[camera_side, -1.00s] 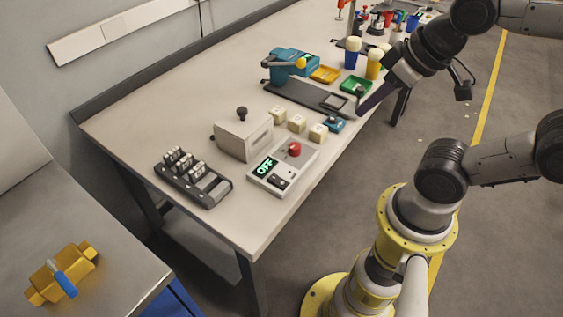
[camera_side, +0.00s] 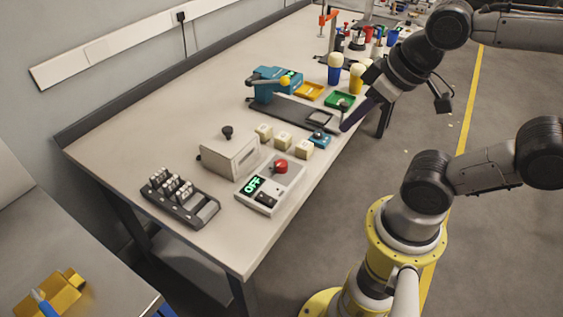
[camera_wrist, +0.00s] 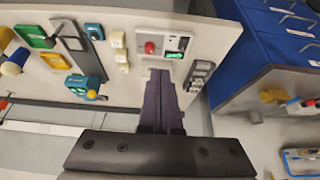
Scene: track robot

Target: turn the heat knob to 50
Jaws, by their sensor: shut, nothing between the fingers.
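A light grey control box (camera_side: 285,187) near the front of the bench carries a red knob (camera_side: 281,166) and a green display (camera_side: 254,184) reading OFF. No heat label is readable on it. It also shows in the wrist view, with its red knob (camera_wrist: 150,47) and lit display (camera_wrist: 174,55). My gripper (camera_side: 345,128) has long purple fingers, shut and empty. It is beyond the control box, by the bench's right edge, near a small blue box with a knob (camera_side: 319,138). In the wrist view my gripper's fingers (camera_wrist: 160,74) appear just below the control box.
A grey box with a black knob (camera_side: 228,131), a dark rack of switches (camera_side: 180,197) and several cream blocks (camera_side: 283,142) surround the control box. A teal device with a yellow-tipped lever (camera_side: 272,83) and coloured trays stand farther back. The bench's near corner is clear.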

